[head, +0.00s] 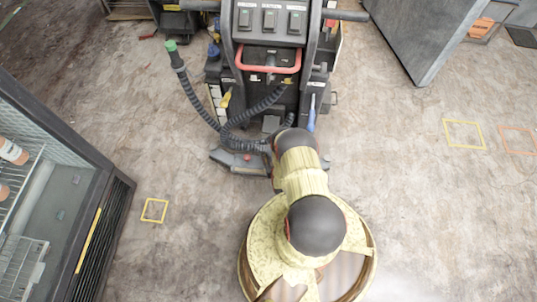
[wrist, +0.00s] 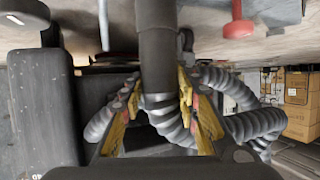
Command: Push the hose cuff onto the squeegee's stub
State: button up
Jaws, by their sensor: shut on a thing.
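In the wrist view, my gripper (wrist: 159,78) has its yellow-padded fingers closed on both sides of a smooth dark cuff (wrist: 157,40). The cuff runs to the top edge of that view, so its far end is out of sight. A grey ribbed hose (wrist: 165,118) joins the cuff between the fingers and loops to the right. In the head view, the black squeegee (head: 228,158) lies low across the foot of the machine, its right part behind my arm. My gripper and the cuff are hidden there by my arm. I cannot make out the stub.
The floor machine (head: 268,50) stands ahead with a red handle bar. A second ribbed hose with a green end (head: 171,46) hangs at its left. A glass-door freezer (head: 60,190) stands at the left and a grey door panel (head: 430,35) at the upper right.

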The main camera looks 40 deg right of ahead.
jog(key=shift+f, duration=0.75)
jog(key=o, duration=1.3)
jog(key=shift+c, duration=0.2)
jog(key=v, duration=0.7)
jog(key=shift+s+a+r, duration=0.1)
jog(key=shift+s+r, duration=0.05)
jog(key=shift+s, duration=0.05)
